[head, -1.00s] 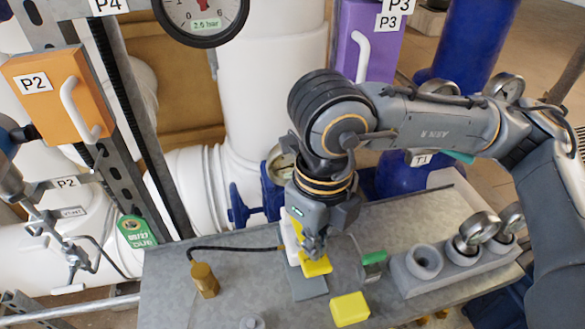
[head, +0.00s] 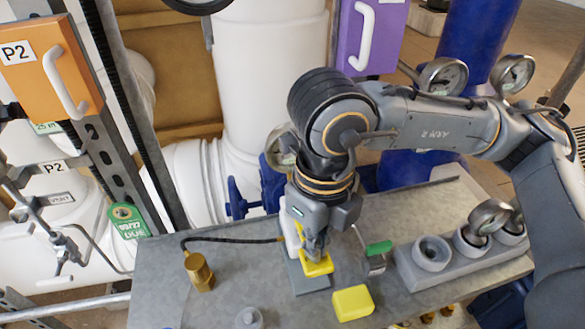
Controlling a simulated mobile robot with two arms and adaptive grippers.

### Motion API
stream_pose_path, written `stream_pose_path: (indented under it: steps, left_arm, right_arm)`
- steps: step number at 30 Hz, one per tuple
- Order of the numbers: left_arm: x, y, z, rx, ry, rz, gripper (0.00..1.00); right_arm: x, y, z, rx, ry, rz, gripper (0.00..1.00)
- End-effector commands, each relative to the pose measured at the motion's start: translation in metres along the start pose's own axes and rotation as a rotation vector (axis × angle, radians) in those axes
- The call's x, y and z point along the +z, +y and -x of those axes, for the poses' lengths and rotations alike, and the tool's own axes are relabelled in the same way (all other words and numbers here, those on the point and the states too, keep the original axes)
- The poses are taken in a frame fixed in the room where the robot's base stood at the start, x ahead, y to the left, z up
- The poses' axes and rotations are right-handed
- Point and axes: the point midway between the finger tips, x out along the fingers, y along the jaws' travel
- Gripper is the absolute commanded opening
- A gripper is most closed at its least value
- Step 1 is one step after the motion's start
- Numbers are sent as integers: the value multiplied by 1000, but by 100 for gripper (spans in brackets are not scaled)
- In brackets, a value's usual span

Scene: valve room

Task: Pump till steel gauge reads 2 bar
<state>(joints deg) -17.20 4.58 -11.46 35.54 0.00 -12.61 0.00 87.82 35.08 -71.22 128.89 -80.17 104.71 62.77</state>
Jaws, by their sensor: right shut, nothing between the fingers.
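A small pump with a white body (head: 292,238), yellow parts (head: 317,265) and a grey base (head: 305,284) stands on the metal bench. A black hose runs from it to a brass fitting (head: 199,271). My right gripper (head: 318,250) is shut with nothing between its fingers, pointing down right at the yellow part; I cannot tell whether it touches. It partly hides the pump. Steel-rimmed gauges (head: 490,216) sit in the grey holder (head: 405,267); two more gauges (head: 443,77) (head: 515,72) show behind my right arm. Their readings are too small to tell. My left gripper is not in view.
Behind are white pipes (head: 270,80), a blue handwheel (head: 238,203), and orange P2 (head: 50,65) and purple (head: 370,40) boxes.

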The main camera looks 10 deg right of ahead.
Motion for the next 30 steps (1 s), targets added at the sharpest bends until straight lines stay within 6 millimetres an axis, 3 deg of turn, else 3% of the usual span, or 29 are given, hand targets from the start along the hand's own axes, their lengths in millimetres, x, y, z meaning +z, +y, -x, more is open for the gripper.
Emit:
stream_pose_path:
  steps: [6,13,24,30]
  left_arm:
    - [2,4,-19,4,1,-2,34]
    - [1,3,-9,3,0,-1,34]
    - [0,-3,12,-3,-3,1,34]
    - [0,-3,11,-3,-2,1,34]
  right_arm:
    - [0,0,-19,0,0,-1,0]
    - [1,0,-5,-1,-2,-2,0]
    - [0,0,36,0,0,-1,0]
    - [0,0,36,0,0,-1,0]
